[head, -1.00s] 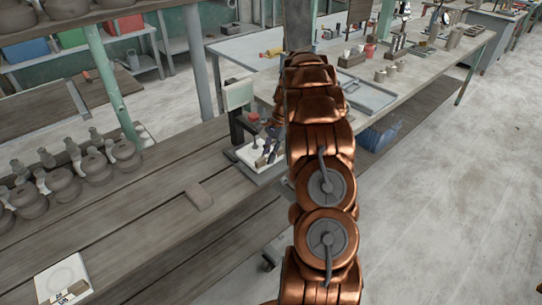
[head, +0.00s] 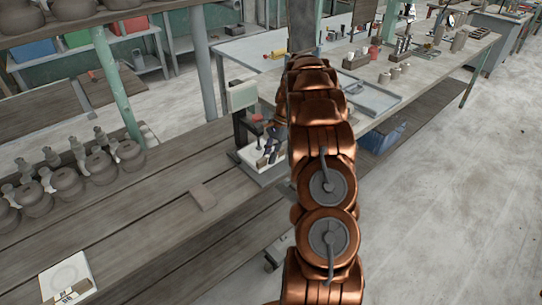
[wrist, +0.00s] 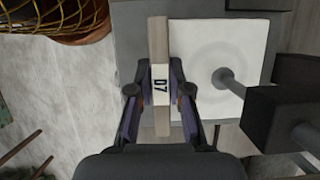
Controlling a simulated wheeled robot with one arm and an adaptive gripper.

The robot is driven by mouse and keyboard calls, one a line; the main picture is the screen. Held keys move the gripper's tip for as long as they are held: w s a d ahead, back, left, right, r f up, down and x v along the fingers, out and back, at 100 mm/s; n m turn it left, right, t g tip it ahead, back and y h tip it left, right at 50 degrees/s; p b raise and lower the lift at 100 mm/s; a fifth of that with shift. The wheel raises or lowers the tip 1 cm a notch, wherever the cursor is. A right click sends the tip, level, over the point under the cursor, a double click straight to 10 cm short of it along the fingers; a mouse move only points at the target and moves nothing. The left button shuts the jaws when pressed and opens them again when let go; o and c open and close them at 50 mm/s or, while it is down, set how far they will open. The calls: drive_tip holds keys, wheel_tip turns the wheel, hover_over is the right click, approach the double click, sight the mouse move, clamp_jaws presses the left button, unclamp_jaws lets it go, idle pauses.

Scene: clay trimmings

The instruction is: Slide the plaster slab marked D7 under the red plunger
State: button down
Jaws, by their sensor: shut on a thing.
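The white plaster slab (wrist: 196,102) has a beige bar along its left edge, with a white label reading D7 (wrist: 160,85). My gripper (wrist: 158,92) is shut on this bar, one finger on each side of the label. The slab lies flat on a grey base. A grey plunger rod and tip (wrist: 222,77) show over the slab, close to its faint ring; I cannot tell the gap. In the head view the slab (head: 249,153) is partly hidden by my arm, and a small red part (head: 257,118) shows on the press.
The dark press body (wrist: 280,118) stands right of the slab. Another labelled white slab (head: 68,274) lies at the bench's near left. A flat brown block (head: 202,196) lies mid-bench. Several clay pots (head: 68,180) line the left.

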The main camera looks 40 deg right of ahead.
drive_tip(key=shift+w, duration=0.15)
drive_tip(key=c, duration=1)
unclamp_jaws()
drive_tip(key=v, duration=1.2)
drive_tip(key=shift+a, duration=0.1)
